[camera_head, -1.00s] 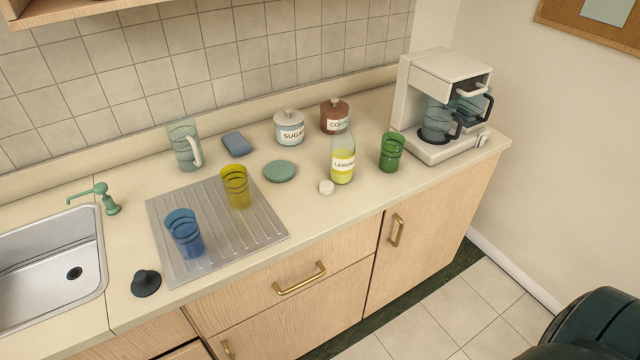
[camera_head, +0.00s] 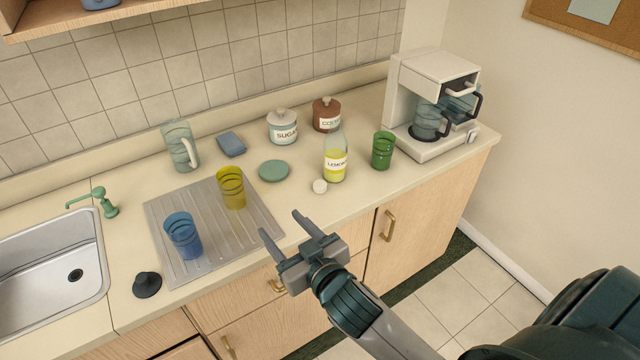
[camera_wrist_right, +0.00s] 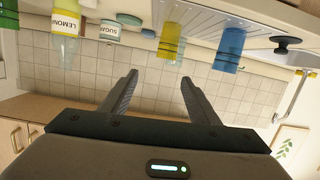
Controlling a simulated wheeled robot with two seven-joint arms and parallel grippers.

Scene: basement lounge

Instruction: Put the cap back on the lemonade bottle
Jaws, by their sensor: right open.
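The lemonade bottle (camera_head: 335,160) stands upright on the counter, clear glass with yellow liquid and a white label, and its top looks uncapped. It also shows upside down in the right wrist view (camera_wrist_right: 66,28). A small white cap (camera_head: 320,186) lies on the counter just in front and left of the bottle, near the front edge. My right gripper (camera_head: 282,224) is open and empty, in front of the counter by the drainboard, left of and below the cap. Its two fingers show apart in the right wrist view (camera_wrist_right: 157,92). My left gripper is in neither view.
A green glass (camera_head: 382,150) stands right of the bottle, with the coffee maker (camera_head: 432,105) beyond. Sugar (camera_head: 282,128) and brown (camera_head: 327,115) canisters stand behind. A green dish (camera_head: 274,170) lies left. The drainboard (camera_head: 215,250) holds yellow (camera_head: 231,188) and blue (camera_head: 183,236) glasses.

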